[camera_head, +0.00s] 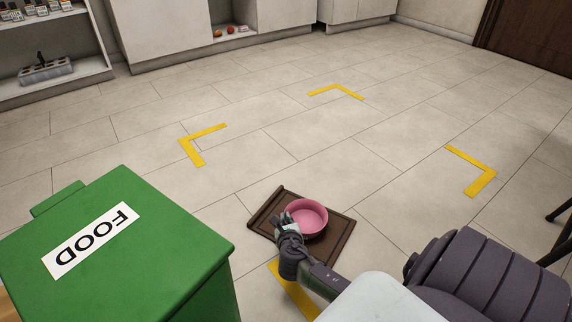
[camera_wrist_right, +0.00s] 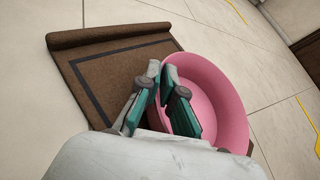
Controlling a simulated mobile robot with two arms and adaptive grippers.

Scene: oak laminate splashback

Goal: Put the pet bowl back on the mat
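The pink pet bowl (camera_head: 307,216) is upright over the brown mat (camera_head: 336,238), towards its middle and right side. I cannot tell whether its base touches the mat. My right gripper (camera_head: 284,220) is at the bowl's left rim. In the right wrist view, the gripper's fingertips (camera_wrist_right: 160,71) close together on the wall of the bowl (camera_wrist_right: 218,85), one finger inside and one outside. The mat (camera_wrist_right: 110,75) has a dark border line and a curled edge. The gripper hides part of the bowl and mat. My left gripper is not in view.
A green bin labelled FOOD (camera_head: 150,240) stands left of the mat. Yellow corner marks (camera_head: 196,144) lie on the tiled floor, one partly beside the mat's front edge. The floor beyond the mat is clear up to the white cabinets (camera_head: 160,30) and shelf.

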